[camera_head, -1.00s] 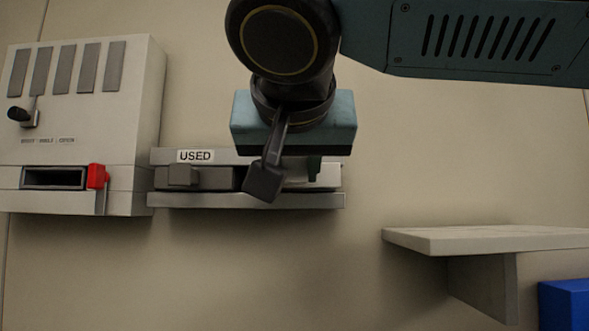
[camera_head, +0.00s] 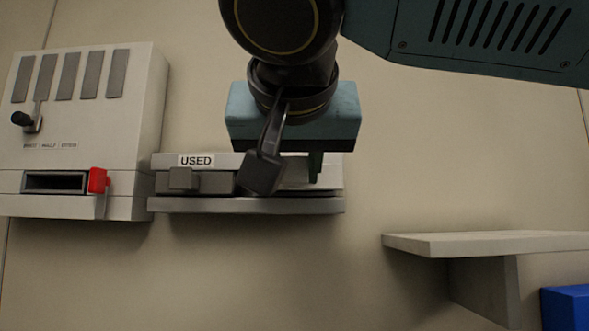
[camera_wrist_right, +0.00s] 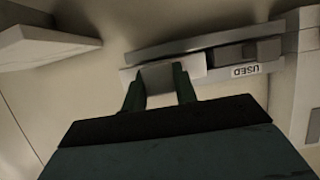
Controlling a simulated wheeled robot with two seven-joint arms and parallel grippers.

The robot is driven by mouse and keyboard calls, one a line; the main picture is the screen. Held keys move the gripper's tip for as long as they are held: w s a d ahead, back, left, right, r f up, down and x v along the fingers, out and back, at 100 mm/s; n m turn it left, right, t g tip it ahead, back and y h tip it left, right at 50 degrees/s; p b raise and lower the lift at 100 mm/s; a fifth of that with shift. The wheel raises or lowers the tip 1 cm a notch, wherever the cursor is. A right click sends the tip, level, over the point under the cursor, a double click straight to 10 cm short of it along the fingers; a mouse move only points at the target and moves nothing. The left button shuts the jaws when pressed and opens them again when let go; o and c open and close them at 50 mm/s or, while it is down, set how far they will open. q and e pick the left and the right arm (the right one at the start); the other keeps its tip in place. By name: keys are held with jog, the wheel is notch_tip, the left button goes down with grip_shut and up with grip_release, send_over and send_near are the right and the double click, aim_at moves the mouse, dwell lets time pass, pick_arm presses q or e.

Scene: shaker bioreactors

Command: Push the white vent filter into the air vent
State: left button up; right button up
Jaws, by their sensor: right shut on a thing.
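The white vent filter (camera_wrist_right: 159,76) shows in the right wrist view as a pale block between my two dark green fingers. My right gripper (camera_wrist_right: 160,88) is shut on it, at the half of the wall rack away from the USED label. In the head view my right gripper (camera_head: 290,172) points down at the rack, and its wrist parts hide most of the filter. The air vent seems to be the dark slot (camera_head: 55,182) in the white wall unit at left, with a red latch (camera_head: 97,180) at its right end. My left gripper is not in view.
The wall rack (camera_head: 250,205) has a USED label (camera_head: 196,160) and holds a dark grey block (camera_head: 205,181) in its left part. The wall unit (camera_head: 90,120) adjoins the rack. A pale shelf (camera_head: 480,243) and a blue box (camera_head: 566,307) are at lower right.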

jog(key=shift+s, duration=0.3)
jog(key=shift+s+b, duration=0.8)
jog(key=shift+s, duration=0.75)
jog(key=shift+f, duration=0.1)
